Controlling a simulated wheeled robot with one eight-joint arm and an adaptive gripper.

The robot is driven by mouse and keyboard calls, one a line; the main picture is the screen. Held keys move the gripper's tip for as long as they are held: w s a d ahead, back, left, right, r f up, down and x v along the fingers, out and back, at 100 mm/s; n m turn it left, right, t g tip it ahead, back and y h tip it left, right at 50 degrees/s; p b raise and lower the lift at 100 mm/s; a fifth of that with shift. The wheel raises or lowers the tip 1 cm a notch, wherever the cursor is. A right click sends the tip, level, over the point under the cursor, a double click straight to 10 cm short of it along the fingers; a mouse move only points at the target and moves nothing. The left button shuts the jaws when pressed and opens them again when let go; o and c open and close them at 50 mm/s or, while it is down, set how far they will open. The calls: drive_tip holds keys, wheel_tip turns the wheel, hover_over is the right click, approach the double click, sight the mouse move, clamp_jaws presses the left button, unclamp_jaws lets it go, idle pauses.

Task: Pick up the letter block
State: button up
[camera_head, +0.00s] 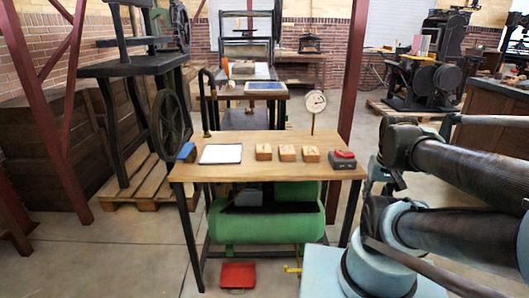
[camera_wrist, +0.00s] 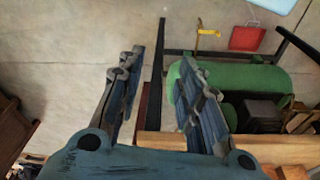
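Three small wooden blocks stand in a row on the wooden table in the head view: a left one (camera_head: 263,152), a middle one (camera_head: 287,153) and a right one (camera_head: 310,154). Each has a dark mark on top, too small to read, so I cannot tell which is the letter block. My gripper (camera_wrist: 161,58) shows in the wrist view with its two dark fingers wide apart and nothing between them. It is apart from the blocks. In the head view my arm is at the right, beside the table's right end, and the fingers cannot be made out clearly.
The wooden table (camera_head: 240,174) also holds a white sheet (camera_head: 221,154), a blue object (camera_head: 186,152), a red and black object (camera_head: 342,160) and a dial on a stem (camera_head: 315,102). A red post (camera_head: 353,75) rises behind.

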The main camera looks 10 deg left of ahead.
drive_tip(key=shift+o, duration=0.3)
drive_tip(key=o, duration=0.5)
drive_tip(key=shift+s+r, duration=0.2)
drive_tip(key=o, duration=0.8)
drive_tip(key=shift+w+a+r+n, duration=0.2)
drive_tip(key=shift+r+n, duration=0.05)
drive_tip(key=shift+r, duration=0.25)
drive_tip(key=shift+w+a+r+n, duration=0.2)
drive_tip(key=shift+r+n, duration=0.05)
drive_tip(key=shift+r, duration=0.2)
drive_tip(key=shift+o, duration=0.5)
drive_tip(key=w+a+r+n, duration=0.2)
drive_tip(key=w+r, duration=0.1)
drive_tip(key=shift+w+a+r+y, duration=0.15)
drive_tip(key=shift+a+r+y, duration=0.05)
drive_tip(key=shift+y, duration=0.2)
wheel_tip(320, 180, up, 11)
drive_tip(key=n+g+y, duration=0.4)
drive_tip(key=n, duration=1.4)
hover_over(264, 148)
drive_tip(key=w+d, duration=0.2)
drive_tip(key=d, duration=0.4)
drive_tip(key=x, duration=1.6)
drive_tip(key=shift+w+d+f, duration=0.1)
drive_tip(key=shift+w+f, duration=0.15)
drive_tip(key=shift+f, duration=0.2)
